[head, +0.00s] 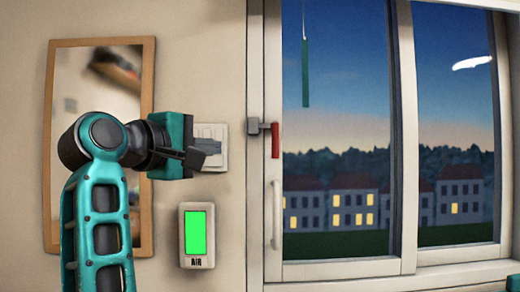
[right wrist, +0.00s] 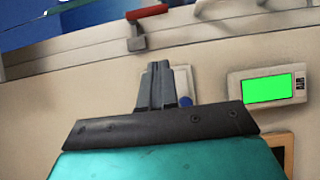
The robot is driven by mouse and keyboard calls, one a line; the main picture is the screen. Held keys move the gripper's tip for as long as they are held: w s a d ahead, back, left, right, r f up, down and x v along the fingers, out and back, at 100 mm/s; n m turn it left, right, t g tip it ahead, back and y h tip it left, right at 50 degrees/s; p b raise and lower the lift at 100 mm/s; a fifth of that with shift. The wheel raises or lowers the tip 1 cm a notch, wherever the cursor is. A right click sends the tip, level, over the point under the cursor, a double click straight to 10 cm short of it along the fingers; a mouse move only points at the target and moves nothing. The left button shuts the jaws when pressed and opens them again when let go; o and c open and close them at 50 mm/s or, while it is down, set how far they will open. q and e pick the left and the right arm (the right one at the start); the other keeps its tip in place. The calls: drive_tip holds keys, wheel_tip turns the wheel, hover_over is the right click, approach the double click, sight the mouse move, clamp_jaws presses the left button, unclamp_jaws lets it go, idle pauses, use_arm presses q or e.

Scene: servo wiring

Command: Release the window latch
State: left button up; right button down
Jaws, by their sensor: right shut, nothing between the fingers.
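The window latch has a grey mount (head: 256,126) on the frame's left side and a red handle (head: 275,140) pointing straight down beside it. In the right wrist view the red handle (right wrist: 147,12) and its grey mount (right wrist: 136,40) show at the top, beyond the fingertips. My right gripper (head: 210,146) is shut and empty, in front of the wall switch plate and left of the latch, apart from it. Its closed fingers show in the right wrist view (right wrist: 158,85).
A white switch plate (head: 221,160) is partly hidden behind my right gripper. An air monitor (head: 196,251) with a green screen is on the wall below. A wood-framed mirror (head: 150,75) hangs left. A white window handle (head: 276,215) is below the latch; a green strip (head: 305,75) hangs at the pane.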

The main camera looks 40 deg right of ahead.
drive_tip(key=p, duration=0.2)
approach(274, 142)
drive_tip(key=w+d+f, duration=0.1)
drive_tip(key=w+d, duration=0.1)
drive_tip(key=w, duration=0.3)
use_arm(q)
drive_tip(key=shift+s+a+r, duration=0.25)
drive_tip(key=shift+a+r, duration=0.05)
drive_tip(key=shift+r, duration=0.2)
use_arm(e)
drive_tip(key=d, duration=0.1)
drive_tip(key=s+d, duration=0.1)
drive_tip(key=d, duration=0.2)
drive_tip(key=shift+s+f, duration=0.2)
drive_tip(key=shift+s, duration=0.15)
drive_tip(key=shift+d, duration=0.1)
use_arm(q)
drive_tip(key=shift+s+f, duration=0.1)
drive_tip(key=shift+s, duration=0.05)
use_arm(e)
drive_tip(key=shift+f, duration=0.1)
use_arm(q)
drive_tip(key=shift+s+a, duration=0.35)
drive_tip(key=shift+a, duration=0.1)
use_arm(e)
drive_tip(key=shift+s+d+n, duration=0.1)
drive_tip(key=shift+n, duration=0.2)
use_arm(q)
drive_tip(key=shift+s+a, duration=0.1)
drive_tip(key=shift+a, duration=0.1)
